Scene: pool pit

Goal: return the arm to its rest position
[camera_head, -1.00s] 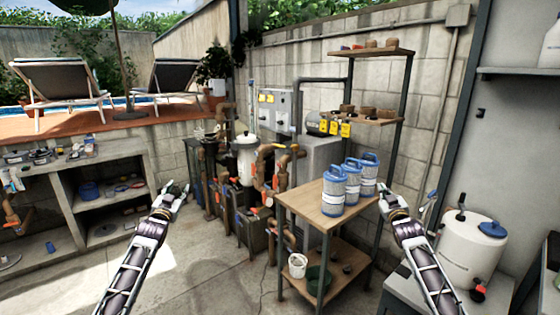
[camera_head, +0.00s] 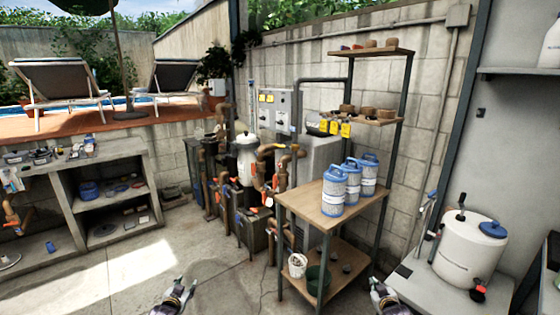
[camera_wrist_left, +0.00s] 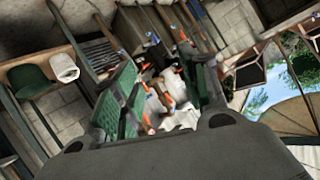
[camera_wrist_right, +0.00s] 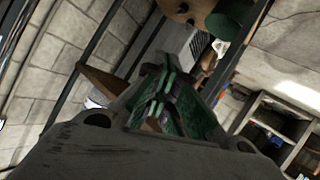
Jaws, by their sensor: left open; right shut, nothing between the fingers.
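My left gripper (camera_head: 178,294) is low in the head view, over the concrete floor at the bottom edge. In the left wrist view its green-padded fingers (camera_wrist_left: 160,95) stand apart, with only background between them. My right gripper (camera_head: 380,286) is at the bottom edge of the head view, to the right of the wooden shelf's lower board. In the right wrist view its green-padded fingers (camera_wrist_right: 168,95) are closed together with nothing held. Most of both arms is out of the head view.
A white tank (camera_head: 468,250) is on a low bench at right. Pipes and a pump are behind. A concrete shelf unit (camera_head: 62,172) is at left. The front-left floor is clear.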

